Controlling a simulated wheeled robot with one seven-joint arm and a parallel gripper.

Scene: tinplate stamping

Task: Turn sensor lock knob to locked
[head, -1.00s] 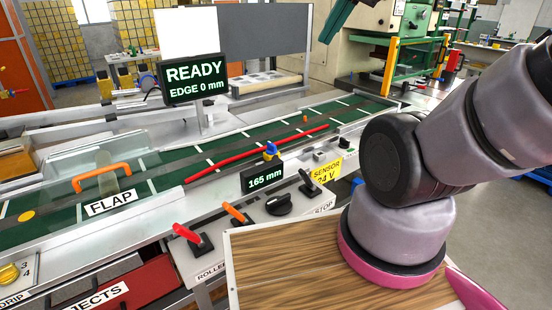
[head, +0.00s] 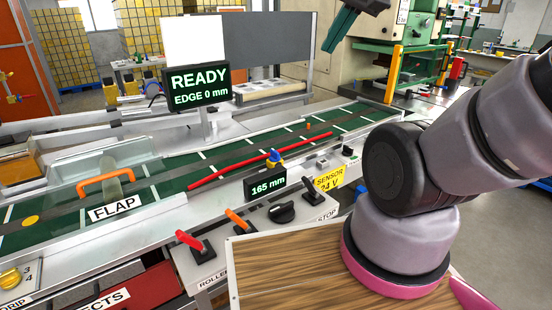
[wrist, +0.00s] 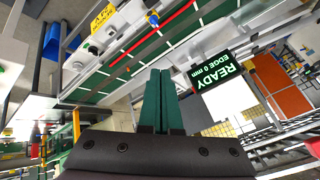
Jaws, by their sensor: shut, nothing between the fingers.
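A small blue knob with a yellow part (head: 274,157) stands on the red rail beside the green conveyor in the head view. It also shows in the wrist view (wrist: 152,18), near the top edge. It looks like the sensor lock knob, but its lock marking is too small to read. My gripper (head: 338,30) is at the top of the head view, high above the far part of the line and well apart from the knob. In the wrist view its green fingers (wrist: 160,90) are together and empty.
A yellow SENSOR 24 V label (head: 329,181), a 165 mm display (head: 265,185) and a lever panel with a black rotary knob (head: 282,212) lie near the knob. The READY screen (head: 198,87) stands behind the conveyor (head: 180,184). A wooden board (head: 290,265) fills the front.

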